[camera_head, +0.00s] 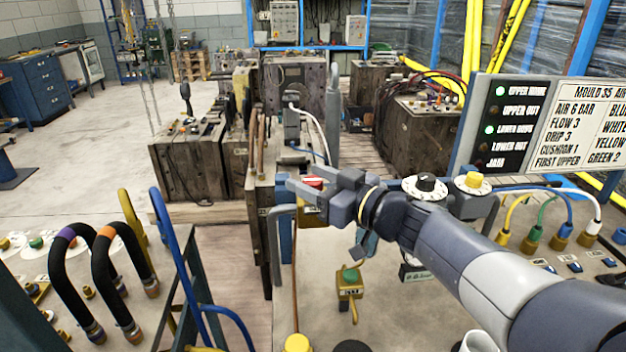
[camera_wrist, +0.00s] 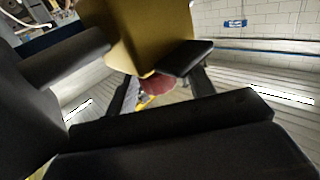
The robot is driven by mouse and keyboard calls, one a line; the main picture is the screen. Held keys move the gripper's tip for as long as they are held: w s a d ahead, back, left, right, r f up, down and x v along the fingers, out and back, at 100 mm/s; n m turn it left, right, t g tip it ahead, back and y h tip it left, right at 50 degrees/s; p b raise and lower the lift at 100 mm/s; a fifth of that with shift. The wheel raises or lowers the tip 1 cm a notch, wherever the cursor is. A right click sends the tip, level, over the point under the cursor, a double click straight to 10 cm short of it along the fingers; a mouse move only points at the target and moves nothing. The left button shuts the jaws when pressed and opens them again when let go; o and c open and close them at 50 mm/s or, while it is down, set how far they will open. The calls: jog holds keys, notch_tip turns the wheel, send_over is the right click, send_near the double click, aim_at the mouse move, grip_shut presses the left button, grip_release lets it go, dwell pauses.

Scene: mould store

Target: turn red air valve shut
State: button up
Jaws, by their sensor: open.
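The red air valve shows as a small red top (camera_head: 314,182) above a brass-yellow body (camera_head: 311,216) at the middle of the head view, partly hidden by my gripper. My gripper (camera_head: 308,183) is open, with its fingers close around the red part; I cannot tell whether they touch it. In the wrist view, a red piece (camera_wrist: 158,85) shows between the dark fingers, beside a large brass-yellow block (camera_wrist: 150,35). The turn position of the valve is not clear.
A green-topped valve (camera_head: 349,276) stands nearer on the same bench. A black dial (camera_head: 426,186) and a yellow button (camera_head: 473,182) lie to the right, below a sign board (camera_head: 545,125). Black hoses (camera_head: 120,270) and a blue rail (camera_head: 180,265) stand at left.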

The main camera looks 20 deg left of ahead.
jog(key=shift+c, duration=0.4)
jog(key=c, duration=0.9)
jog(key=shift+o, duration=0.2)
